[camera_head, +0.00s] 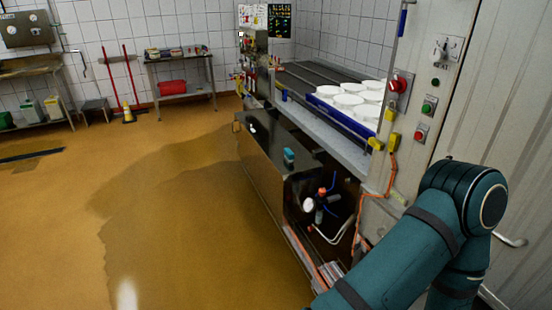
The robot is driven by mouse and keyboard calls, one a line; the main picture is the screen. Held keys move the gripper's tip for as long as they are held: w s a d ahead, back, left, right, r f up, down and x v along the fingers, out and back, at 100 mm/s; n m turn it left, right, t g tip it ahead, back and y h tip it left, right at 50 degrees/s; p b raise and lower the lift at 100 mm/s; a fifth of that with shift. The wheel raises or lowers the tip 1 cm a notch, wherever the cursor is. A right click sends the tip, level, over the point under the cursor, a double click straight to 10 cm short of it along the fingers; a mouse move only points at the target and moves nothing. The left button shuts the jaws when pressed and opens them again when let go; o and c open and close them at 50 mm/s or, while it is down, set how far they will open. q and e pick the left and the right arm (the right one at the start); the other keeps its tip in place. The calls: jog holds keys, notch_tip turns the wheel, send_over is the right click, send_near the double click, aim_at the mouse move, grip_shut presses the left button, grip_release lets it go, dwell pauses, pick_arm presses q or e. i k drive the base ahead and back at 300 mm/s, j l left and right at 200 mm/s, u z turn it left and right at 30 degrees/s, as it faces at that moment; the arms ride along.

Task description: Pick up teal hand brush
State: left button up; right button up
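A small teal-blue object (289,157), which looks like the teal hand brush, sits on the dark metal top of the low cabinet beside the conveyor. It is too small to make out bristles or a handle. A teal arm of mine reaches in from the lower right, well apart from it. Neither of my grippers is in view.
The low steel cabinet (262,172) has an open front with pipes and a gauge (308,204). A control panel (428,103) stands at the right. The wet ochre floor (170,210) is clear at the left.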

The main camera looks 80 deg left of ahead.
aim_at(289, 155)
jog(key=u, duration=2.4)
jog(key=z, duration=1.4)
jog(key=u, duration=1.4)
jog(key=i+j+u, duration=0.1)
jog(key=i+j, duration=0.15)
jog(key=i, duration=0.4)
jog(key=i+j, duration=0.15)
jog(key=i, duration=0.5)
jog(key=i+j+u, duration=0.15)
jog(key=i, duration=0.5)
